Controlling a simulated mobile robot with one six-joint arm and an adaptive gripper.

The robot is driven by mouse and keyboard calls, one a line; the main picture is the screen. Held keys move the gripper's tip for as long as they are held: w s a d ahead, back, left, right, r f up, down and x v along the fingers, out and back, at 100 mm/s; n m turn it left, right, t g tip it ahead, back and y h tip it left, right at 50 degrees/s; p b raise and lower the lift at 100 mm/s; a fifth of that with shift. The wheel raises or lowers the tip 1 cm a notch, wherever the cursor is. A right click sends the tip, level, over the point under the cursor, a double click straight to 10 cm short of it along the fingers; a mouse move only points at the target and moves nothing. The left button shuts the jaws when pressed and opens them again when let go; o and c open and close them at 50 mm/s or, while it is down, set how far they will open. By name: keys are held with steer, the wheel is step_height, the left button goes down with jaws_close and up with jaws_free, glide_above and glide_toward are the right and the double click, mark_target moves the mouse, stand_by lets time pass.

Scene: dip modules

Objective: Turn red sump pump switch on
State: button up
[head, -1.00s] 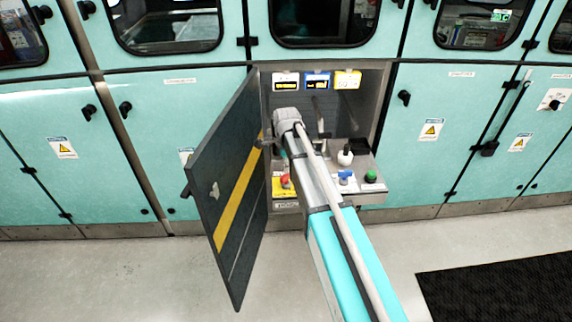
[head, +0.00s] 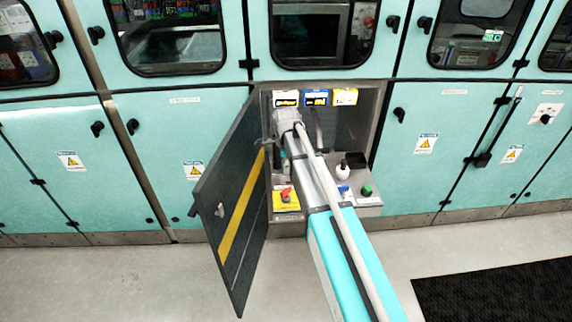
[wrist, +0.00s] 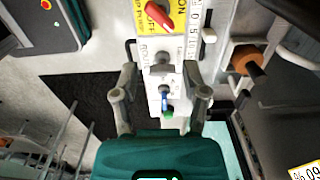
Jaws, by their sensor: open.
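The red sump pump switch (head: 286,194) sits on a yellow plate (head: 278,205) at the left of the shelf in the open cabinet bay. In the wrist view the red handle (wrist: 159,15) shows at the top centre, lying slanted across its yellow plate with "OFF" lettering beside it. My gripper (wrist: 161,70) is open, its two fingers spread and empty. The switch lies beyond the fingertips in the picture, and the fingers do not visibly touch it. In the head view my arm hides the gripper's fingers.
A dark door with a yellow stripe (head: 238,215) stands open left of the bay. A blue switch (head: 344,190) and a green button (head: 366,190) sit to the right on the shelf. An orange-brown knob (wrist: 248,60) shows right of the fingers in the wrist view.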

steer(key=s+d+r+n+p, duration=0.1)
steer(key=s+d+n, duration=0.4)
steer(key=s+n, duration=0.4)
steer(key=s+d+r+n+p, duration=0.1)
steer(key=s+d+r+n, duration=0.1)
steer(key=s+d+n, duration=0.3)
steer(key=shift+s+d+n, duration=0.2)
steer(key=shift+s+n, duration=1.8)
steer(key=shift+s, duration=2.1)
steer(key=shift+w, duration=0.1)
steer(key=w+a+f+m+b, duration=0.1)
steer(key=w+a+m, duration=0.3)
steer(key=w, duration=0.7)
steer(key=w+a+f+m+b, duration=0.1)
steer(key=w+a+m, duration=0.4)
steer(key=w, duration=0.6)
steer(key=shift+a+f, duration=0.35)
steer(key=shift+a, duration=0.4)
